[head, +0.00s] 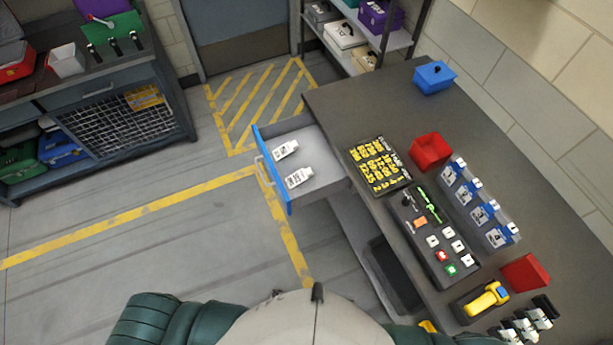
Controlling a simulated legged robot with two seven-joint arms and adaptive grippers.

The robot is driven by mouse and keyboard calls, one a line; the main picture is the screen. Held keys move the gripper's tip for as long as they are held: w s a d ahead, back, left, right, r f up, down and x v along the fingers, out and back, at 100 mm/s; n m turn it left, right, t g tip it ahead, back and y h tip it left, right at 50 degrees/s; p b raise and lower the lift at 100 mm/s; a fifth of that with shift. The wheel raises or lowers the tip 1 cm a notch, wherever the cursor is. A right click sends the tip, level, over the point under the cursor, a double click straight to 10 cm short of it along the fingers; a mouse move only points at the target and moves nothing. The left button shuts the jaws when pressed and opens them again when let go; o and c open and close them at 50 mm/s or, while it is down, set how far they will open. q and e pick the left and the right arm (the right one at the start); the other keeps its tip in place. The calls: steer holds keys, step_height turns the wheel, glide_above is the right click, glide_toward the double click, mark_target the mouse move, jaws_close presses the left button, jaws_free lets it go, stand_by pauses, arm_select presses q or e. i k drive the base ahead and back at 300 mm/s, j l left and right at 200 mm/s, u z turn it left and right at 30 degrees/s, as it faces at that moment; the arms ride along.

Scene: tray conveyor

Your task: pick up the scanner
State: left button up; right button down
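Neither of my grippers shows; only the green upper parts of my arms and my pale body show along the bottom edge.
The bench (340,100) holds a blue bin (434,77), red bins (430,150), a yellow-marked tray (379,165), a button panel (440,237) and clear bins with blue parts (480,205). An open drawer (325,160) holding two white bottles juts left. Floor at left is clear.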

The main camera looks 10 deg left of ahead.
mark_target(474, 308)
steer(key=u, duration=0.3)
steer(key=z, duration=2.55)
